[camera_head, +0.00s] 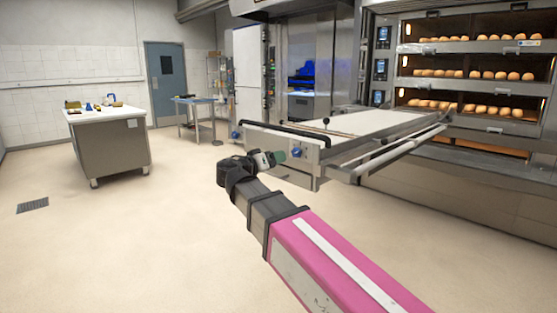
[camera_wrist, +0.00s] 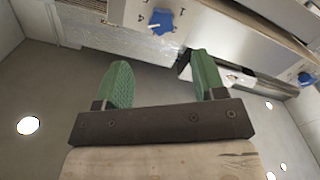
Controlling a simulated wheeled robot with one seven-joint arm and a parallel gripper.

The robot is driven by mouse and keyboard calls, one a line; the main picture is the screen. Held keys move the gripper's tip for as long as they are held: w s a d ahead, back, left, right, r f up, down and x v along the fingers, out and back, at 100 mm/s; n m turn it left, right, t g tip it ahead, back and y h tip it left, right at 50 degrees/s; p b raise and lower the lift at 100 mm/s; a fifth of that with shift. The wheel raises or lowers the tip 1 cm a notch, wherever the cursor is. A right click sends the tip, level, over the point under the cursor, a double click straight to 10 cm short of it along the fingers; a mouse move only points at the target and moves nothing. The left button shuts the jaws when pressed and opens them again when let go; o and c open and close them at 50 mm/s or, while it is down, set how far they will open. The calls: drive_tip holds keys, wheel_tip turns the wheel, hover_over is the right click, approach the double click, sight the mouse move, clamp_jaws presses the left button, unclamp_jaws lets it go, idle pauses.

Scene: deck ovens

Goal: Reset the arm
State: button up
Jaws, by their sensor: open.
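My gripper (camera_head: 276,157) is at the end of my outstretched arm, in front of the loader's front panel in the head view. In the wrist view my gripper (camera_wrist: 160,85) shows its two green fingers apart, with nothing between them. The loader (camera_head: 300,144), with a pale belt (camera_head: 372,123) and a black bar along its edge, stands just beyond my gripper. A blue star-shaped knob (camera_wrist: 161,21) on its panel shows ahead of the fingers in the wrist view. I cannot tell the exact distance to the panel.
Deck ovens (camera_head: 470,75) with several rows of bread rolls stand at the right behind the loader. A steel worktable (camera_head: 108,148) stands at the left, and a smaller table (camera_head: 196,118) is near the blue door (camera_head: 166,82). The pale floor between is clear, with a drain grate (camera_head: 33,205).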

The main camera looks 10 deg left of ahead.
drive_tip(key=shift+f, duration=0.1)
drive_tip(key=w+d+f+n+g+y, duration=0.15)
drive_tip(key=d+f+g, duration=0.25)
drive_tip(key=d+f, duration=0.8)
drive_tip(key=w+d+f+n+g+y, duration=0.1)
drive_tip(key=w+d+f+g+y, duration=0.3)
drive_tip(key=d+f, duration=0.8)
drive_tip(key=s+d+f+g+y, duration=0.1)
drive_tip(key=s+d+f+g, duration=0.1)
drive_tip(key=f, duration=0.5)
drive_tip(key=s+d+f+m+g+y, duration=0.1)
drive_tip(key=s+d+f+g+y, duration=0.1)
drive_tip(key=s+d+f, duration=0.3)
drive_tip(key=s+d+f+g+y, duration=0.2)
drive_tip(key=s+d+f, duration=0.2)
drive_tip(key=d+f, duration=0.3)
wheel_tip(320, 180, down, 2)
drive_tip(key=shift+s+f+g, duration=0.15)
drive_tip(key=shift+g, duration=0.25)
drive_tip(key=shift+m, duration=0.25)
